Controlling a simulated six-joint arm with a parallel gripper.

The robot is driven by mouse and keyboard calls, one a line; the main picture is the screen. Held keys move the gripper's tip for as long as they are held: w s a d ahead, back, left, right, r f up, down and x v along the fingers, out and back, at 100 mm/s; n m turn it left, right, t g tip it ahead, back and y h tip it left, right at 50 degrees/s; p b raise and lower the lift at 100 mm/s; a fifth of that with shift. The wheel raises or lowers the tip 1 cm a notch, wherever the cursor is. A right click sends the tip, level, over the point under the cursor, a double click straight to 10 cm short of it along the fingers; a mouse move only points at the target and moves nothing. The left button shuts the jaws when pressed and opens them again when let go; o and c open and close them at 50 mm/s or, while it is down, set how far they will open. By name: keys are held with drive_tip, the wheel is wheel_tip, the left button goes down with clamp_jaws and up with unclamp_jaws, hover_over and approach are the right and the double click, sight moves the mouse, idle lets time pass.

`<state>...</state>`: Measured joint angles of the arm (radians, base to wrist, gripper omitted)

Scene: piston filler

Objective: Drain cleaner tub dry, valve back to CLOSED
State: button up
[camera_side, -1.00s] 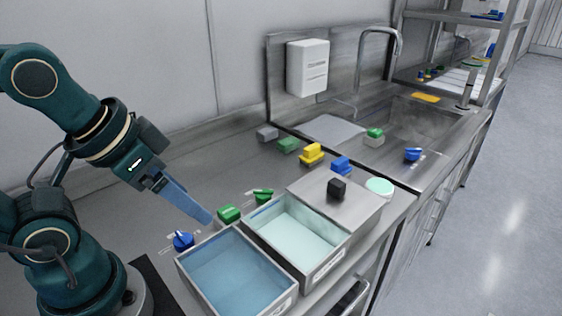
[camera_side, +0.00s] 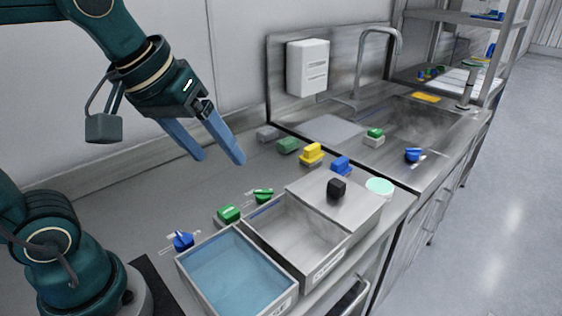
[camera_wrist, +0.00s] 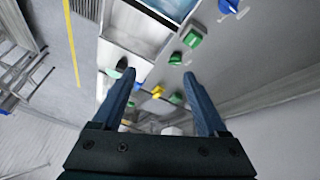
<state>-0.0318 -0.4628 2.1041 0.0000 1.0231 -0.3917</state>
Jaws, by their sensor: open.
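Two open steel tubs sit on the counter. The left tub (camera_side: 205,262) holds blue liquid. The right tub (camera_side: 318,270) looks empty, with its bare metal floor showing; its front label is too small to read. A green valve handle (camera_side: 263,195) is behind the right tub, and it also shows in the wrist view (camera_wrist: 175,58). A blue valve handle (camera_side: 182,241) is beside the left tub. I cannot read the handles' position marks. My gripper (camera_side: 221,160) is open and empty, well above the counter behind the tubs; its fingers frame the wrist view (camera_wrist: 158,74).
A green block (camera_side: 228,214) sits between the two valves. A black knob (camera_side: 336,188) is on the steel cover beside the right tub. The tall faucet (camera_side: 378,34) rises behind.

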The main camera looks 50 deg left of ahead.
drive_tip(key=w+a+n+g, duration=0.1)
drive_tip(key=w+a+n, duration=0.15)
drive_tip(key=w, duration=0.45)
drive_tip(key=n+g, duration=0.4)
drive_tip(key=n, duration=0.1)
hover_over(263, 194)
wheel_tip(263, 194, down, 15)
drive_tip(key=shift+w, duration=0.15)
drive_tip(key=shift+f, duration=2.7)
clamp_jaws()
